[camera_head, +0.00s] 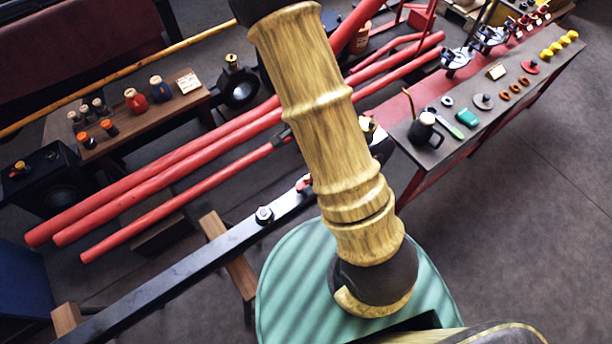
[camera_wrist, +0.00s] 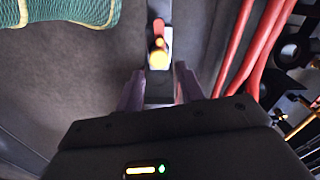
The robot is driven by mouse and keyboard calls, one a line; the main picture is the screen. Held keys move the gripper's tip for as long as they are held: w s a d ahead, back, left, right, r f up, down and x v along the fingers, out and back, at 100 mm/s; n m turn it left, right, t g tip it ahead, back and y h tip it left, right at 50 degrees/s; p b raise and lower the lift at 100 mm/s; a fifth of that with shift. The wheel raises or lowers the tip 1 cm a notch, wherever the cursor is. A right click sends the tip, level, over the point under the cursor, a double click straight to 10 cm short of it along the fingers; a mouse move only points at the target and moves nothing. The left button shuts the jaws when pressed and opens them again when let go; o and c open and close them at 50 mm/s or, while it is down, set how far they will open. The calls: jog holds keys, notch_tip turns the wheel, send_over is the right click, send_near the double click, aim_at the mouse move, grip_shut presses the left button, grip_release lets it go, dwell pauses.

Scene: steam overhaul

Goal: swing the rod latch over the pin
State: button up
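In the wrist view, a small red piece that looks like the rod latch (camera_wrist: 158,25) lies on the dark rod (camera_wrist: 158,91). A yellow-lit knob, perhaps the pin (camera_wrist: 158,58), sits just below it; I cannot tell whether they touch. My gripper (camera_wrist: 158,78) is open, its two fingers apart on either side of the rod, with the knob just beyond the fingertips. In the head view, the long rod (camera_head: 190,268) runs diagonally, with a silver round fitting (camera_head: 265,215) and a small red piece (camera_head: 303,184) on top. My arm hides the rod's far part.
Several red pipes (camera_head: 170,180) run beside the rod, and also show at right in the wrist view (camera_wrist: 240,60). Wooden blocks (camera_head: 229,255) lie under the rod. A bench with tools (camera_head: 455,150) stands at right. Open floor (camera_head: 530,210) lies right of it.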

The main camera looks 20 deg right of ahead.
aim_at(305, 181)
notch_tip(305, 181, down, 14)
jog(key=b, duration=0.6)
grip_shut()
